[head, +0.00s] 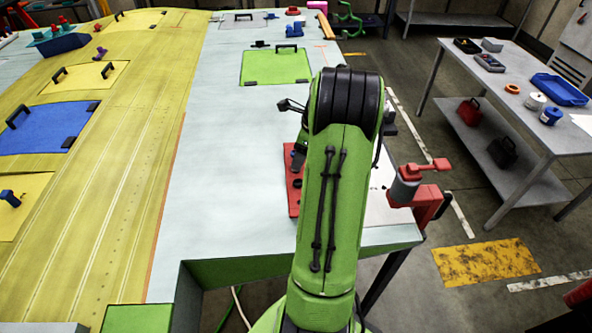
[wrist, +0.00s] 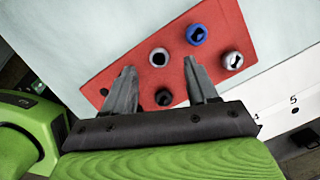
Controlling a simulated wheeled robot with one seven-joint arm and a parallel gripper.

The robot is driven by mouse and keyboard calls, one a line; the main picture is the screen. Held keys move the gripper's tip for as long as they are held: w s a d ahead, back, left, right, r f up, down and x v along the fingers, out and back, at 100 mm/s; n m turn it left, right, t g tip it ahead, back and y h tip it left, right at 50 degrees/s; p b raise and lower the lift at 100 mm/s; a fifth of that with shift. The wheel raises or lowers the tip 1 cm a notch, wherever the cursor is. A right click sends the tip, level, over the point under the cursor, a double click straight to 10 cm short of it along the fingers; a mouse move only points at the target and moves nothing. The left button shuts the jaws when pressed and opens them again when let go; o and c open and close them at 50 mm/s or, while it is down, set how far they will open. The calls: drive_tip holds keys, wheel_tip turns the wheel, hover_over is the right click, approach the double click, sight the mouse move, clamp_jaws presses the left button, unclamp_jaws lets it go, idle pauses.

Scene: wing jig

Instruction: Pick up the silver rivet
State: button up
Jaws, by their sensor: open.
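A red plate (wrist: 120,72) lies on the pale work surface and holds several small round pieces. I cannot tell for sure which of these two is the silver rivet. My gripper (wrist: 160,70) is open and empty above the plate. In the head view the red plate (head: 292,200) shows partly behind my arm, which hides my gripper.
A blue piece (wrist: 196,34) and a black piece (wrist: 163,97) are also on the plate. A red clamp-like fixture (head: 425,200) stands at the table's right edge. A green panel (head: 275,68) lies farther back. The pale surface left of the plate is clear.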

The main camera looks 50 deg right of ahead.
drive_tip(key=x, duration=0.4)
drive_tip(key=shift+a, duration=0.1)
clamp_jaws()
drive_tip(key=shift+r, duration=0.15)
